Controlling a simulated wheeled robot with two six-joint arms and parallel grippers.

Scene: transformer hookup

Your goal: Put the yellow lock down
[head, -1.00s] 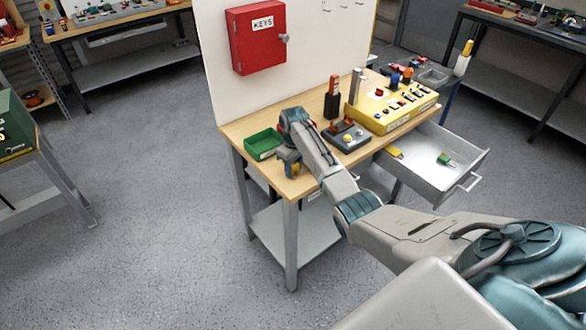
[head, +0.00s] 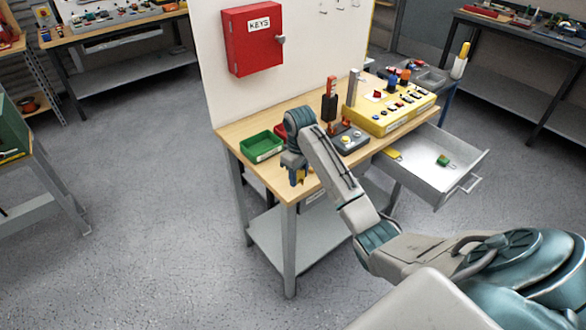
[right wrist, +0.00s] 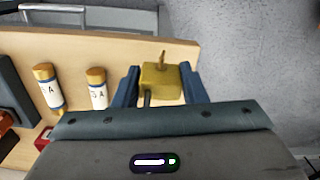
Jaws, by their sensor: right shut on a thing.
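The yellow lock (right wrist: 160,82) is a brass-yellow block with a short pin on its far side. In the right wrist view it sits between the two blue fingers of my right gripper (right wrist: 160,88), which is shut on it. In the head view the right gripper (head: 298,175) points down over the near left part of the wooden workbench (head: 255,166), with a bit of yellow between its fingers. I cannot tell whether the lock touches the bench top. My left gripper is out of view.
A green bin (head: 262,146) stands left of the gripper. Two white cylinders with brass ends, one here (right wrist: 98,88), lie beside the lock. A grey box with buttons (head: 348,139) and a yellow panel (head: 392,110) stand to the right. A drawer (head: 436,165) is open.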

